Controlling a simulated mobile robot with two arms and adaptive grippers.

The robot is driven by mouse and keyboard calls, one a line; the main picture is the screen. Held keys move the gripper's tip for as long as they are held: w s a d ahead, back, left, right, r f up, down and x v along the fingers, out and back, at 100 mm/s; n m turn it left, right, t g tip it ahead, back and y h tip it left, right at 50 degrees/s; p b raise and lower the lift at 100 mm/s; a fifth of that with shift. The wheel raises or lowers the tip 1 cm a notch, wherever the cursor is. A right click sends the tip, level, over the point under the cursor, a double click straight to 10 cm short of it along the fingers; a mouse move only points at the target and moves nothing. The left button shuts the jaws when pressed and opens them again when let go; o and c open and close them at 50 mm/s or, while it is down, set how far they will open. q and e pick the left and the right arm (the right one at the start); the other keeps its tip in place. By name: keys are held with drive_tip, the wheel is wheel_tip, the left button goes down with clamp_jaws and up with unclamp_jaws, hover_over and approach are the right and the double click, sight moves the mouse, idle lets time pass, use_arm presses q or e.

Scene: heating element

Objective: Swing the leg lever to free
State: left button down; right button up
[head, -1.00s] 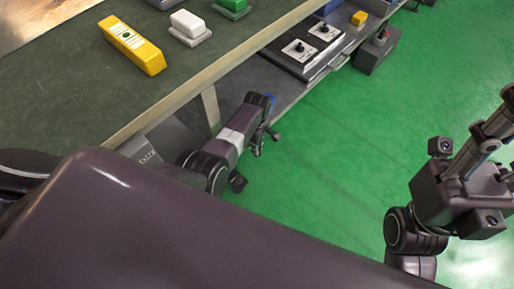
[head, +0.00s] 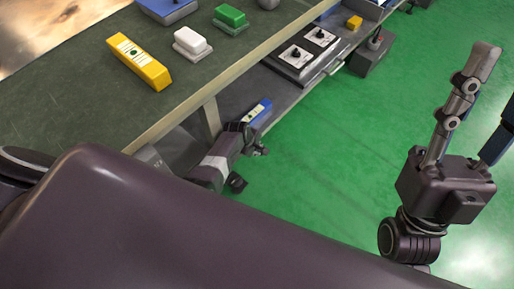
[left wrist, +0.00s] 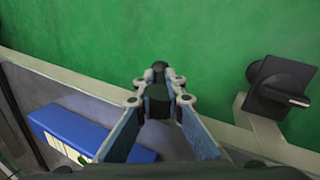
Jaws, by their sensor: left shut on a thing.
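My left gripper (head: 257,142) is low beside the bench's lower shelf; in the left wrist view its fingers (left wrist: 158,92) close on a small dark piece (left wrist: 158,74) with a rounded end. It stands over the shelf's front edge, and the fingers hide most of it. I cannot tell whether this piece is the leg lever. A black knob-like part with a short handle (left wrist: 280,85) sits on a pale bracket to the right, apart from the fingers. My right gripper (head: 490,85) is open and empty over the green floor, one finger partly cut off by the frame.
A blue box (left wrist: 85,135) lies on the lower shelf left of my left gripper. A panel with two dials (head: 306,52) and a grey box with a lever (head: 373,52) are farther along. A yellow block (head: 138,61) is on the bench top. The green floor is clear.

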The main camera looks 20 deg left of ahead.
use_arm(q)
drive_tip(key=shift+s+d+f, duration=0.15)
drive_tip(key=shift+f, duration=0.05)
drive_tip(key=c, duration=2)
unclamp_jaws()
drive_tip(key=shift+r, duration=0.1)
drive_tip(key=shift+w+r, duration=0.2)
drive_tip(key=shift+r, duration=0.2)
wheel_tip(320, 180, up, 9)
drive_tip(key=shift+s, duration=0.1)
drive_tip(key=shift+c, duration=0.2)
